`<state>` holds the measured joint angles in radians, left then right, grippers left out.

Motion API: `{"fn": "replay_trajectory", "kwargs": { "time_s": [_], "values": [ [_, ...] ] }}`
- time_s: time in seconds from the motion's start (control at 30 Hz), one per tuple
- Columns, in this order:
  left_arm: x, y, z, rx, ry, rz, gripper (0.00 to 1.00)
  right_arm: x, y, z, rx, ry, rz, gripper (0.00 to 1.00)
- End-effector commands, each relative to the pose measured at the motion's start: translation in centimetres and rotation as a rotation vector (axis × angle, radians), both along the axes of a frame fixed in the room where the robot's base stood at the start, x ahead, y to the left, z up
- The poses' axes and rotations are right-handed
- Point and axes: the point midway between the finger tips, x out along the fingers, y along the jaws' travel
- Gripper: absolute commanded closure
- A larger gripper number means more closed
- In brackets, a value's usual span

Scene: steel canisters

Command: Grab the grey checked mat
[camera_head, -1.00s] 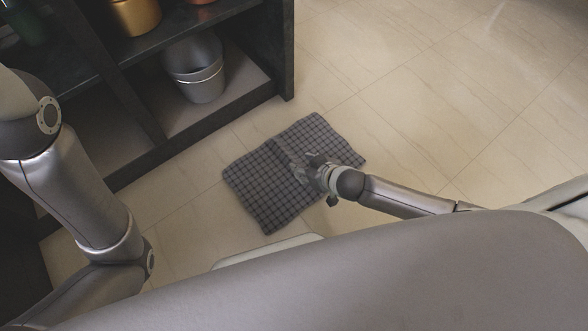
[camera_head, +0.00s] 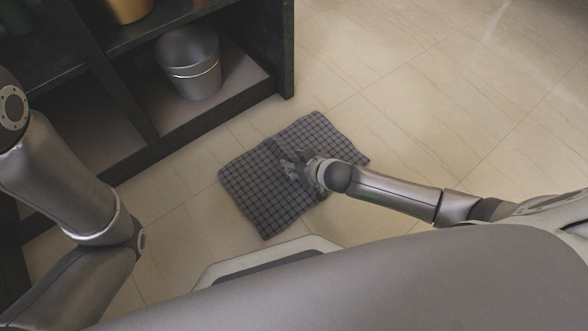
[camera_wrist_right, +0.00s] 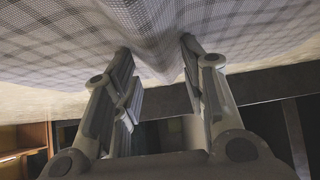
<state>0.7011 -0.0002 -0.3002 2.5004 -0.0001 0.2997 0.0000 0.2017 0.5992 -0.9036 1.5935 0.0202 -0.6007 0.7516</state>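The grey checked mat (camera_head: 262,187) lies on the tiled floor in the head view, with a raised fold across its middle. My right gripper (camera_head: 287,163) is at that fold, over the mat's centre, and partly hides it. In the right wrist view, the mat (camera_wrist_right: 245,25) spans the top of the picture.
A dark shelf unit (camera_head: 180,125) stands at the upper left, close to the mat. A grey metal bucket (camera_head: 193,72) is on its low shelf, and part of a gold canister (camera_head: 128,8) shows above. The floor to the right is clear.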

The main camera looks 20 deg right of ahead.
Motion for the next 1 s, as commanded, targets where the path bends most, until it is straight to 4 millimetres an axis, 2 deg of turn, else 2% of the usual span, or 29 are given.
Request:
{"fn": "replay_trajectory", "kwargs": {
  "time_s": [0.27, 0.57, 1.0],
  "values": [
    [-0.02, -0.01, -0.03, 0.001, -0.001, 0.000, 1.00, 0.06, 0.04, -0.01, 0.000, 0.000, 0.000, 0.62],
    [-0.03, -0.02, -0.03, 0.001, -0.001, 0.000, 1.00, 0.06, 0.04, -0.01, 0.000, 0.000, 0.000, 1.00],
    [-0.01, -0.01, 0.13, 0.001, 0.000, 0.000, 1.00, 0.13, 0.05, 0.20, 0.001, -0.002, 0.001, 1.00]
  ]
}}
